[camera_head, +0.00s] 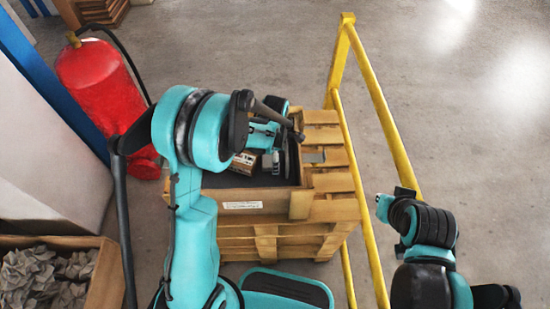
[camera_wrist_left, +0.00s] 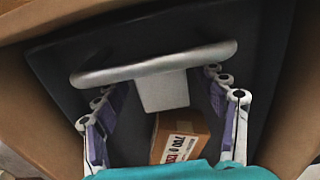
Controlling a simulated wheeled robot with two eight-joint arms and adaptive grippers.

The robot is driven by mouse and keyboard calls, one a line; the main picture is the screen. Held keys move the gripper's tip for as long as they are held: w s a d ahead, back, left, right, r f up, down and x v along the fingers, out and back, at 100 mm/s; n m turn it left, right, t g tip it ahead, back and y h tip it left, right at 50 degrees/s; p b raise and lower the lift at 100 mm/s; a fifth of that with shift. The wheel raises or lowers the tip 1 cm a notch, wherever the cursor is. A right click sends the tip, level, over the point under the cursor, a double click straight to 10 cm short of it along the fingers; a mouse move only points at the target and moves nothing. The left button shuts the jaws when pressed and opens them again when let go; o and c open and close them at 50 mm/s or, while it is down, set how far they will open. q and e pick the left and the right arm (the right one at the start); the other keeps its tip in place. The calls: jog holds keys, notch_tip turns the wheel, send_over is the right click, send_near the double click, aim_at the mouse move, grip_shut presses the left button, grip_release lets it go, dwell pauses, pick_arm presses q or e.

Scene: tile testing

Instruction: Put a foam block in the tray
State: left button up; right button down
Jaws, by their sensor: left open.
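A wooden box (camera_head: 243,204) with a dark inside sits on pallets; I cannot tell whether it is the tray. In the left wrist view a dark flat surface (camera_wrist_left: 60,62) fills it. A small brown carton (camera_wrist_left: 181,136) with a white label lies there. A silver bar (camera_wrist_left: 150,66) with a pale square block (camera_wrist_left: 163,92) under it lies across the view. My left gripper (camera_head: 284,155) is over the box, its fingers apart on either side of the pale block. My right gripper (camera_head: 385,207) is at the right, its jaws unclear. I cannot identify a foam block for certain.
A yellow rail (camera_head: 385,110) stands right of the pallets (camera_head: 335,180). A red extinguisher (camera_head: 93,80) stands at the left. A carton (camera_head: 107,278) of grey pieces is at the lower left. The floor beyond the rail is clear.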

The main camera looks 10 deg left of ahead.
pick_arm(q)
jog(key=shift+r, duration=0.2)
jog(key=s+a+r+m+t+p, duration=0.1)
jog(key=s+r+m+p, duration=0.15)
jog(key=r, duration=0.65)
jog(key=s+r+m+t+p, duration=0.1)
jog(key=s+r+m, duration=0.15)
jog(key=r, duration=0.65)
jog(key=s+a+r+m+t, duration=0.1)
jog(key=s+r+m+t, duration=0.1)
jog(key=s+m, duration=0.4)
jog(key=s+a+r+m+t, duration=0.2)
jog(key=s+m, duration=0.4)
jog(key=m, duration=0.4)
jog(key=shift+s+t, duration=0.3)
jog(key=shift+t, duration=0.3)
jog(key=shift+a, duration=0.1)
